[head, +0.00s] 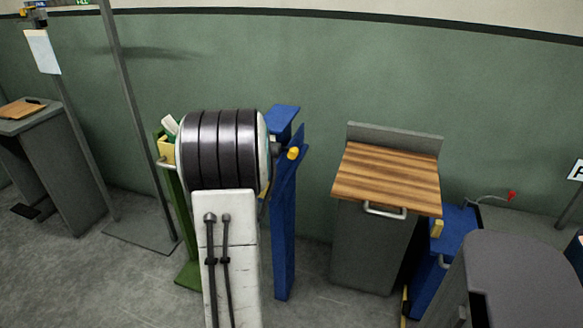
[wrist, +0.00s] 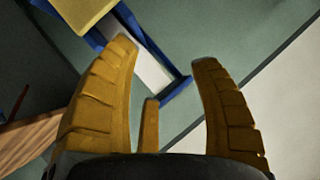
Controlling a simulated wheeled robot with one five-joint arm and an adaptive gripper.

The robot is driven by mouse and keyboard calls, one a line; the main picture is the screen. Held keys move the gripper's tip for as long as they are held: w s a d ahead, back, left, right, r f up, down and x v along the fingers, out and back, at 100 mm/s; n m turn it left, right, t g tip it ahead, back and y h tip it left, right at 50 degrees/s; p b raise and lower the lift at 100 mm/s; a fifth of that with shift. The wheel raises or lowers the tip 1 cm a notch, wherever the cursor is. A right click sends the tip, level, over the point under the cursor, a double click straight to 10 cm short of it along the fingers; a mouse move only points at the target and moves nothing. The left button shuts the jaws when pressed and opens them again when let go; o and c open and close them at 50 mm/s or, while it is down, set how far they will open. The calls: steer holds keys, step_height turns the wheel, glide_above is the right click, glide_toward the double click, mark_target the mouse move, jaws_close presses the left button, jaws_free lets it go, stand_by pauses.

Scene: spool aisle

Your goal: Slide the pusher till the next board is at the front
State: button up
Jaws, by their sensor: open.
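Beyond the fingers is a blue frame (wrist: 178,88) edging a pale panel (wrist: 148,62). A yellow block (wrist: 82,12) is at the upper left, beside the blue frame. I cannot tell whether any of these is the pusher. No board for the pusher is clearly identifiable.
A grey cabinet with a wooden top (head: 385,180) and a handle (head: 384,210) stands right of centre. A low blue unit (head: 452,232) and a rounded dark grey body (head: 525,270) are further right. A thin pole (head: 135,110) and a grey desk (head: 65,170) are left.

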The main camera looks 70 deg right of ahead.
mark_target(292, 155)
steer(key=s+d+f+m, duration=0.1)
steer(key=s+d, duration=0.1)
steer(key=s+d+f+m+g+h+b, duration=0.1)
steer(key=s+d, duration=0.1)
steer(key=s, duration=0.1)
steer(key=s+d+f, duration=0.2)
steer(key=s, duration=0.1)
steer(key=shift+d+m+g+h, duration=0.3)
steer(key=shift+d+m+h, duration=0.1)
steer(key=shift+s+d, duration=0.1)
steer(key=shift+d, duration=0.25)
steer(key=shift+x, duration=3.3)
steer(key=shift+o, duration=0.2)
jaws_close()
steer(key=shift+a+f, duration=0.1)
